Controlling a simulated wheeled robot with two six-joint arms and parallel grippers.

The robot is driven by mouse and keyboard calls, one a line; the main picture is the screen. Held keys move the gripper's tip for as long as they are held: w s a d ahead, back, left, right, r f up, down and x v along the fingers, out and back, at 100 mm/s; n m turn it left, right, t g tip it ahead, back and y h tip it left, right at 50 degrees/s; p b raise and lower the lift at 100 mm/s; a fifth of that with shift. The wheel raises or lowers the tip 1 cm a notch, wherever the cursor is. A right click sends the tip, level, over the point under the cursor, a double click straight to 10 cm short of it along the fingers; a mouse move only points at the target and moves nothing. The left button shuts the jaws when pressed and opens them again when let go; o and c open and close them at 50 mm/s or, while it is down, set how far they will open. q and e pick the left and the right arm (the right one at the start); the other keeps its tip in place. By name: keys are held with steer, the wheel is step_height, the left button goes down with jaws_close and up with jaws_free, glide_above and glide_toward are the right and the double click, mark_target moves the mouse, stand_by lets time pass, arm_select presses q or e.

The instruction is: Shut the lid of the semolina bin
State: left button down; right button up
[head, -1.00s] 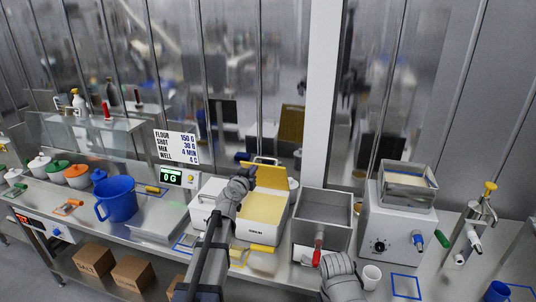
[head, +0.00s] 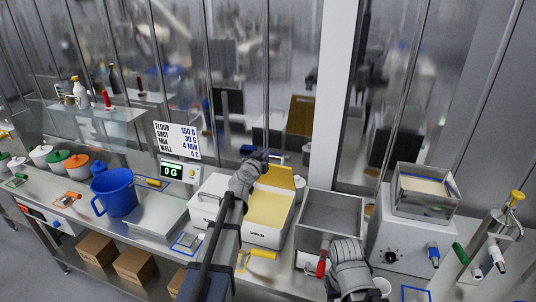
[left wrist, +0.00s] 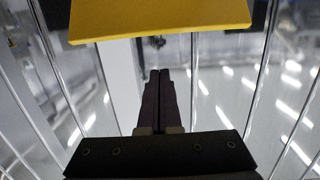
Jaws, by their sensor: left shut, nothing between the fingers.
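The semolina bin (head: 257,238) is a white box with pale yellow contents, standing open on the counter. Its yellow lid (head: 280,177) is raised at the back edge. My left gripper (head: 263,155) is shut and empty at the lid's upper left edge. My left forearm crosses over the bin's left side. In the left wrist view the lid (left wrist: 160,18) spans the top, and the shut fingers (left wrist: 155,78) point toward it with a gap in the picture; contact is not clear. My right gripper (head: 347,256) is low at the front right, its fingers not clearly visible.
A white lidded box (head: 208,197) stands left of the bin, and an open grey metal bin (head: 330,213) right of it. A red-handled tool (head: 322,263) is near my right arm. A yellow-handled tool (head: 262,254) lies in front. A blue jug (head: 115,192) is farther left.

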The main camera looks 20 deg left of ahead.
mark_target(271, 156)
arm_select(q)
steer(key=w+f+b, duration=0.1)
steer(key=w, duration=0.1)
steer(key=w+f+b, duration=0.1)
steer(key=w, duration=0.1)
steer(key=w+f+b, duration=0.2)
steer(key=w, duration=0.1)
steer(key=shift+d, duration=0.15)
steer(key=shift+s+f, duration=0.1)
steer(key=shift+s, duration=0.25)
steer(key=shift+w, duration=0.1)
